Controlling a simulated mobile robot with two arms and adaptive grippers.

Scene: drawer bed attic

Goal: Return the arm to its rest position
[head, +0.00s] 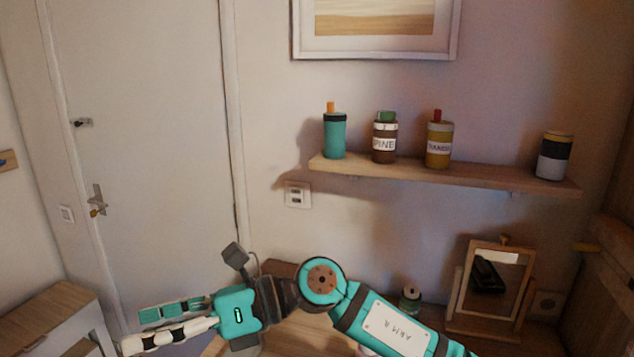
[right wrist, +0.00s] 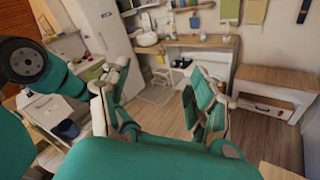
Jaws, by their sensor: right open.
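My right arm (head: 395,325) comes in from the lower right of the head view and bends at a round teal joint. My right gripper (head: 133,330) points left, in front of the lower part of the door. It is open, and I see nothing between its fingers. In the right wrist view its two teal and white fingers (right wrist: 155,80) stand apart with the room's floor between them. My left gripper is in neither view.
A wall shelf (head: 450,178) holds several bottles and jars above the arm. A small framed mirror (head: 468,279) and a jar (head: 410,299) stand on the wooden top behind the arm. A cabinet (head: 45,325) is at lower left. The wrist view shows a far counter (right wrist: 195,41) and open floor.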

